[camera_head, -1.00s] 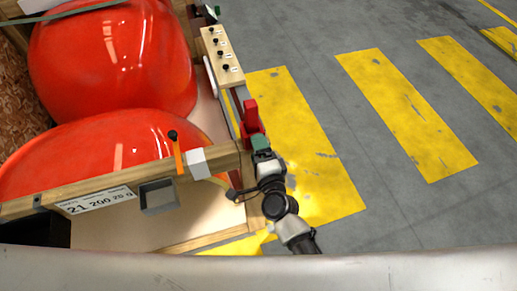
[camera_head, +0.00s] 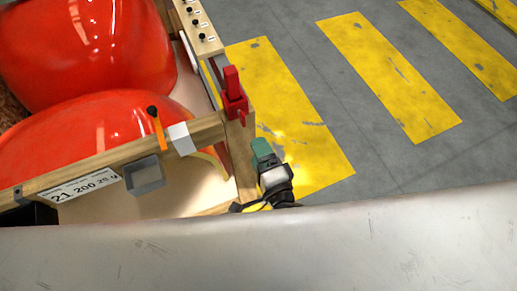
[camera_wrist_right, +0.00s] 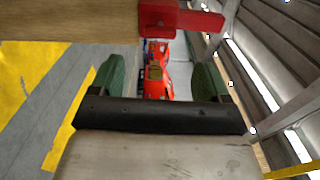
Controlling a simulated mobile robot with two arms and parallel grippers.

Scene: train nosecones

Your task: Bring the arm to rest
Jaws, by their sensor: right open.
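My right gripper (camera_head: 262,150) shows in the head view, just right of the wooden crate's front corner post (camera_head: 240,160). Its green fingers show apart in the right wrist view (camera_wrist_right: 152,82), with nothing held between them. A red clamp (camera_head: 234,95) sits on the crate's corner, a little beyond the gripper. A red piece of it also shows at the top of the right wrist view (camera_wrist_right: 180,18). My left gripper is not in view.
Large red nosecones (camera_head: 85,50) fill the crate. A grey box (camera_head: 145,176) and a number label (camera_head: 84,188) are on its front. Grey floor with yellow stripes (camera_head: 385,75) lies open to the right. A pale curved surface (camera_head: 250,245) crosses the bottom.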

